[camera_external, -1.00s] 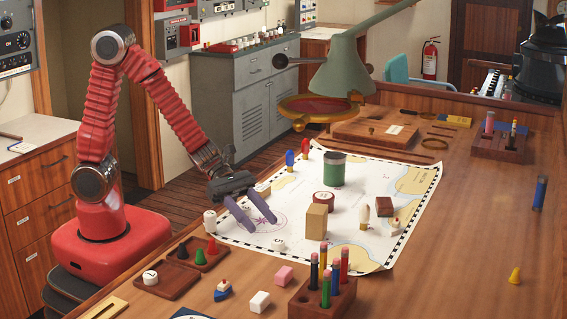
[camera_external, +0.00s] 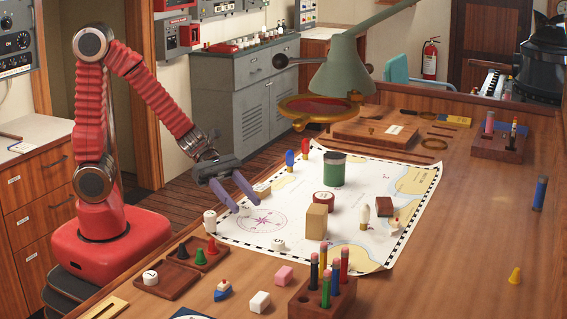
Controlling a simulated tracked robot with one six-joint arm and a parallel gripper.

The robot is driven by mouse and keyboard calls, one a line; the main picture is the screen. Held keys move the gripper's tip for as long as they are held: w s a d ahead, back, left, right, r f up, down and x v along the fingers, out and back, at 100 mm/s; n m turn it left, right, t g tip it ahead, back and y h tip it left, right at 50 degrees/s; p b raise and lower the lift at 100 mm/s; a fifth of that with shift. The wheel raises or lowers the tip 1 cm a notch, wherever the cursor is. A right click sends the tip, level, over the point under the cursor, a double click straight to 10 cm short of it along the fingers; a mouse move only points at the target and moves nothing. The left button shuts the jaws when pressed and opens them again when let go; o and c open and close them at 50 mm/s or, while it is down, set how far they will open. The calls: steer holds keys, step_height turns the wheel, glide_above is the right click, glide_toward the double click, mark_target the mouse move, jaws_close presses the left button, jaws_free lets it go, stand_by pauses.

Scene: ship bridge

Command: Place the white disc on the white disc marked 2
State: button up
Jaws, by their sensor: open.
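A small white disc (camera_external: 278,244) lies on the chart just above its front edge; its dark mark is too small to read surely. Another white disc (camera_external: 150,277), marked like a 1, sits in the left part of a small wooden tray (camera_external: 178,291). I cannot tell for certain which disc is marked 2. My gripper (camera_external: 247,208) is open and empty, fingers pointing down toward the left part of the chart. It is up and left of the disc on the chart and apart from it.
A pencil block (camera_external: 322,300) is at the front. The right tabletop is mostly clear.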

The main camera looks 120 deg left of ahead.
steer(key=shift+o, duration=0.5)
steer(key=shift+d, duration=0.1)
